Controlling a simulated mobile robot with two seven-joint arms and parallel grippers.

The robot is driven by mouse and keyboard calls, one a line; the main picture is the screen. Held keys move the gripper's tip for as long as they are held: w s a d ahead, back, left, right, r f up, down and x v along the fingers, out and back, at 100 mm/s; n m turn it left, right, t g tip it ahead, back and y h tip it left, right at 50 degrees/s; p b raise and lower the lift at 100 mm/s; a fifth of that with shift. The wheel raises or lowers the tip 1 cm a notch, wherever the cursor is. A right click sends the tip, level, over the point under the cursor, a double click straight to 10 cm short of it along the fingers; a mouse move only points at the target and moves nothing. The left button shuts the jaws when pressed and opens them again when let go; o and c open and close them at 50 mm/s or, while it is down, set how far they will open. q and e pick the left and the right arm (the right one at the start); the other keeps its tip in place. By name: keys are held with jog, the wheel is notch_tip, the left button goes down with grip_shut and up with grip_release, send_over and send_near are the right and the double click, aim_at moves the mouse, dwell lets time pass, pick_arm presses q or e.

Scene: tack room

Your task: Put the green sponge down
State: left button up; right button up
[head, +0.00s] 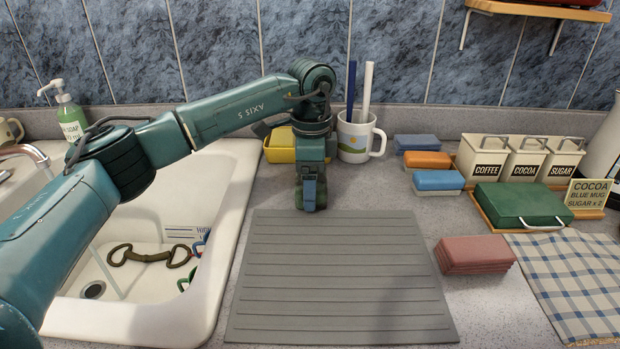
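My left gripper (311,197) comes in from the left and points down at the counter just behind the grey ribbed mat (340,280). Its fingertips are low, near the mat's back edge. The gripper's own body hides what is between the fingers, so I cannot tell whether it is open or shut. I cannot make out a green sponge for certain. Sponge-like blocks lie to the right: a blue one (416,143), an orange one (428,160) and a blue-and-white one (437,181). My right gripper is not in view.
The white sink (235,200) is at left. A yellow tub (280,148) and a white mug (356,138) with two upright sticks stand behind the gripper. Canisters (527,158), a green case (520,205), reddish blocks (475,254) and a checked cloth (575,280) are right. The mat is bare.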

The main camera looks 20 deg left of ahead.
pick_arm(q)
jog(key=o, duration=0.7)
jog(key=shift+f, duration=0.1)
notch_tip(320, 180, up, 13)
jog(key=shift+f, duration=0.1)
